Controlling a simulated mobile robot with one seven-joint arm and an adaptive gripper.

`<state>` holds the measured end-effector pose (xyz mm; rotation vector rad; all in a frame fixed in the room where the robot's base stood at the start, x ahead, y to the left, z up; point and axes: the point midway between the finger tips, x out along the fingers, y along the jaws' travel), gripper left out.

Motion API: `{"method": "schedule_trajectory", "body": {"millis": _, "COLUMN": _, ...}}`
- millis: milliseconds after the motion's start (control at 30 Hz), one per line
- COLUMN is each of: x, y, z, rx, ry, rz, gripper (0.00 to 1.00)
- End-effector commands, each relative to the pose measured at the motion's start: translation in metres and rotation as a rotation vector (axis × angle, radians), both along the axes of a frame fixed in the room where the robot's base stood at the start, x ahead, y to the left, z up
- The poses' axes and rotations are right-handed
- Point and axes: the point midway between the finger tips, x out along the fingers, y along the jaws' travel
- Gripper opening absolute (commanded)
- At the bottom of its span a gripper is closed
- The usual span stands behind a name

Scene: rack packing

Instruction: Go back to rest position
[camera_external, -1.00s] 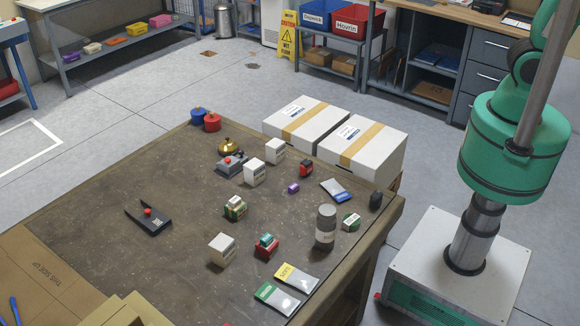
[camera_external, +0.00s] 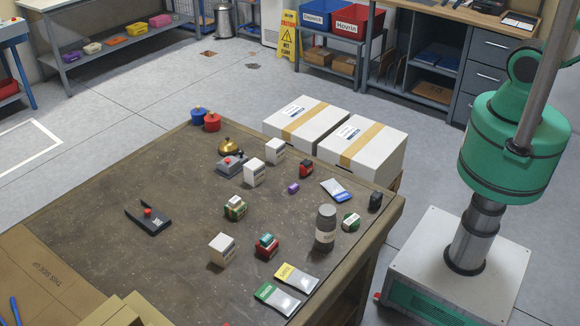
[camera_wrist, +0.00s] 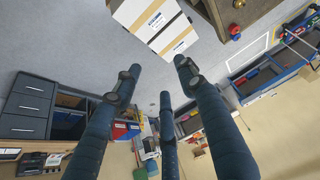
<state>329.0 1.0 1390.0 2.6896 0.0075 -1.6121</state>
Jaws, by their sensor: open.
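My gripper (camera_wrist: 158,80) shows in the wrist view with its dark blue fingers spread apart and nothing between them. It is up in the air, away from the table, with the room upside down behind it. In the external view the gripper is out of frame; only my base and the lower part of my green arm show at the right. The brown table (camera_external: 110,205) holds several small boxes, pouches and a grey bottle (camera_external: 325,228). A corner of the table also shows in the wrist view (camera_wrist: 247,14).
Two white cartons with tan tape (camera_external: 375,142) stand beside the table's far right edge. Behind are a shelf with blue and red bins (camera_external: 348,22), a yellow wet-floor sign (camera_external: 289,38) and a drawer cabinet (camera_external: 487,75). The grey floor (camera_external: 140,90) between is largely clear.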

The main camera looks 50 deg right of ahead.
Motion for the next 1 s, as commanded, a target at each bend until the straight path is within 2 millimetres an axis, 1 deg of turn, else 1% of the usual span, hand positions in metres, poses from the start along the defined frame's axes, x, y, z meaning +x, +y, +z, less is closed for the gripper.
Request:
{"method": "schedule_trajectory", "body": {"millis": 367, "x": -0.001, "y": -0.001, "z": -0.001, "rx": 0.003, "ry": -0.001, "rz": -0.008, "gripper": 0.41}}
{"method": "schedule_trajectory", "body": {"millis": 533, "x": -0.001, "y": -0.001, "z": -0.009, "rx": 0.003, "ry": -0.001, "rz": -0.008, "gripper": 0.41}}
{"method": "schedule_trajectory", "body": {"millis": 667, "x": -0.001, "y": -0.001, "z": -0.023, "rx": 0.003, "ry": -0.001, "rz": -0.008, "gripper": 0.41}}
{"method": "schedule_trajectory", "body": {"millis": 900, "x": -0.001, "y": -0.001, "z": -0.059, "rx": 0.003, "ry": -0.001, "rz": -0.008, "gripper": 0.41}}
{"method": "schedule_trajectory", "body": {"millis": 1000, "x": -0.001, "y": -0.001, "z": -0.071, "rx": 0.002, "ry": -0.001, "rz": -0.007, "gripper": 0.41}}
